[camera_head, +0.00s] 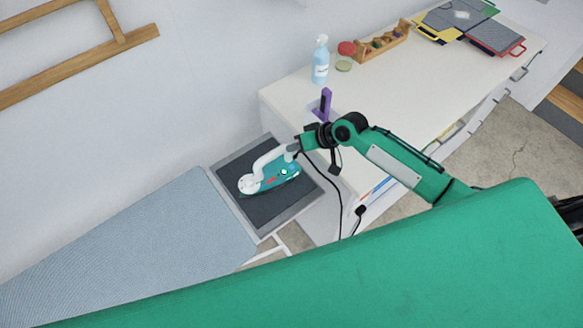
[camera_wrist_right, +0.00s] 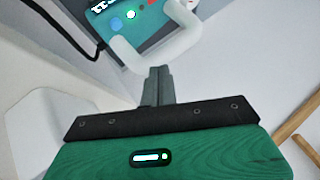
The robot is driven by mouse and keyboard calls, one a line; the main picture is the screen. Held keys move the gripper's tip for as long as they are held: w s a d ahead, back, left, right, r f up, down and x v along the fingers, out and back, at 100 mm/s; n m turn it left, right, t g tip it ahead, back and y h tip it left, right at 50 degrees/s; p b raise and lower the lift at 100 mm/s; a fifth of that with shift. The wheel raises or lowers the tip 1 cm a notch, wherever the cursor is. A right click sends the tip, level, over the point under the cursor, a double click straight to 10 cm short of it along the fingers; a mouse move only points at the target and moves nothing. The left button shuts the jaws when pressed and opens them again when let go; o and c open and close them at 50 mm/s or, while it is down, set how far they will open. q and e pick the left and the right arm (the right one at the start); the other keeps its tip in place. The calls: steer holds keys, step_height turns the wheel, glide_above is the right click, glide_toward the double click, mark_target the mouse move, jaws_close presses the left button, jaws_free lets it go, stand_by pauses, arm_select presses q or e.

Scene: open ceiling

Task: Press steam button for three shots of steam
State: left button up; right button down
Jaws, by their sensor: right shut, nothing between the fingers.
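A teal and white steam iron (camera_head: 284,175) lies on the dark rest pad (camera_head: 273,205) at the end of the ironing board, its white handle arching over the body. It also shows at the top of the right wrist view, with the white handle (camera_wrist_right: 150,61) nearest and a teal face (camera_wrist_right: 145,32) behind. That face carries a white round spot, a blue round spot and a red mark; which is the steam button I cannot tell. My right gripper (camera_head: 291,151) is shut and empty at the handle's right end. Its closed fingertips (camera_wrist_right: 158,72) appear close to the handle; contact is unclear. My left gripper is out of view.
The grey ironing board (camera_head: 120,245) extends left. A white cabinet (camera_head: 400,95) stands right, bearing a spray bottle (camera_head: 320,60), a purple object (camera_head: 325,103), a wooden rack (camera_head: 383,42) and folders. A black cord hangs near my right arm. A wall is behind.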

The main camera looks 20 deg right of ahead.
mark_target(292, 167)
step_height(292, 167, down, 7)
steer(key=b, duration=0.5)
steer(key=shift+r, duration=0.15)
steer(key=shift+f, duration=0.35)
stand_by(1.3)
steer(key=shift+f+b, duration=0.3)
steer(key=shift+f, duration=0.1)
steer(key=shift+f, duration=0.45)
stand_by(0.5)
steer(key=shift+r, duration=0.1)
steer(key=shift+r+p, duration=0.6)
steer(key=shift+r, duration=0.2)
